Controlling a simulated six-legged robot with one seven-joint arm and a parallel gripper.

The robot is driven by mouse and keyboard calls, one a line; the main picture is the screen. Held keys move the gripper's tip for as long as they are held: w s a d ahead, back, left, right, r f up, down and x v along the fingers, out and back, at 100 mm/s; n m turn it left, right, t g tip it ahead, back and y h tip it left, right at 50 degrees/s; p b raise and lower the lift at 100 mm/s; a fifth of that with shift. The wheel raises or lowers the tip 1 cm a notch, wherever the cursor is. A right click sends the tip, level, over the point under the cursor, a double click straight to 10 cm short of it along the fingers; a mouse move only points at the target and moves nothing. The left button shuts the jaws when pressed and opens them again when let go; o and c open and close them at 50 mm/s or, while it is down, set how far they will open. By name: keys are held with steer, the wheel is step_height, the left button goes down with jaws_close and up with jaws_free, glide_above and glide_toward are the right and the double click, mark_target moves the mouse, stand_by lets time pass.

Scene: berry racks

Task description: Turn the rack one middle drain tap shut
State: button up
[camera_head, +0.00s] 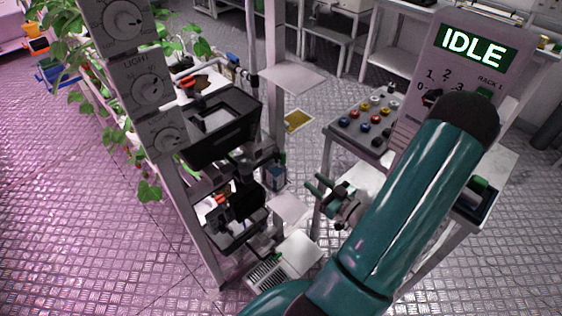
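The rack (204,262) stands left of centre, with stacked black trays. At its middle level, a small blue part (275,178) sits by dark fittings on the right side. It may be the middle drain tap, but it is too small to tell its handle angle. My gripper (313,184) has teal fingers pointing left towards this part, to its right and apart from it in the picture. A gap shows between the fingers and nothing is in them. My teal arm comes up from the lower middle and bends at the right.
Dial panels (163,87) are on the rack's front post. A button console (370,124) and an IDLE display (472,47) stand right. Pale plates (292,77) jut from the rack side. Leafy plants (70,60) line the left. Patterned floor (90,230) is clear at lower left.

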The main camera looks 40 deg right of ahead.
mark_target(285, 159)
steer(key=w, duration=1.3)
steer(key=shift+w, duration=0.1)
jaws_close()
